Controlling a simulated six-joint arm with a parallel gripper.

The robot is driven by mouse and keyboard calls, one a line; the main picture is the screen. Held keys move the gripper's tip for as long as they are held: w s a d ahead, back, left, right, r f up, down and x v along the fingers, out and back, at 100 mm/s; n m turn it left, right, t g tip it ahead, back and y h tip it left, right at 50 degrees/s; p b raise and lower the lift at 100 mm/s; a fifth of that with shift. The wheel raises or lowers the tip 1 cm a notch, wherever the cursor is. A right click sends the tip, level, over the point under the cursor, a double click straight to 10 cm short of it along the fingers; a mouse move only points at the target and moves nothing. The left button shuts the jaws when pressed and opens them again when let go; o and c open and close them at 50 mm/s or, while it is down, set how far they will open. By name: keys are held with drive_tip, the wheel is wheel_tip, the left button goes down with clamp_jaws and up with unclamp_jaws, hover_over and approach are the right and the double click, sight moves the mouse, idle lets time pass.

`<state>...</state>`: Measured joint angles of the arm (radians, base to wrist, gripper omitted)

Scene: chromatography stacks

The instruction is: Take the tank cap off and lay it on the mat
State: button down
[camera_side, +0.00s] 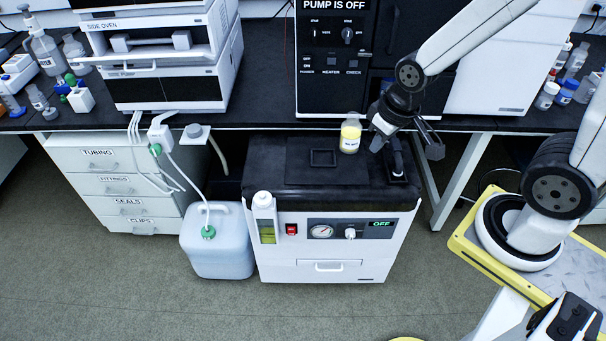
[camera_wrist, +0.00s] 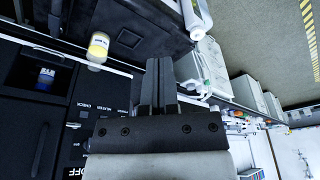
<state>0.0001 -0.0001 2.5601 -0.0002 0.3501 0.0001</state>
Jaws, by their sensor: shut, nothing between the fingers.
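The pump unit has a black top (camera_side: 262,170), which also shows in the wrist view (camera_wrist: 169,48). A dark flat mat (camera_side: 300,176) with a small raised square outline (camera_side: 323,158) lies on it.
A small bottle with yellow contents (camera_side: 350,136) stands at the back of the mat. The black bench (camera_side: 255,105) overhangs behind. The mat's front and left are clear.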

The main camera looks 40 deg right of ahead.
idle(0.3)
unclamp_jaws()
drive_tip(key=n+t+y, duration=0.1)
drive_tip(key=n+y, duration=0.1)
drive_tip(key=n, duration=0.4)
hover_over(265, 194)
drive_tip(key=s+d, duration=0.2)
wheel_tip(265, 194, down, 22)
drive_tip(key=shift+s+a, duration=0.2)
drive_tip(key=shift+a, duration=0.05)
drive_tip(key=shift+f, duration=0.1)
drive_tip(key=shift+x, duration=1.2)
drive_tip(key=shift+a+f, duration=0.1)
drive_tip(key=shift+f, duration=0.05)
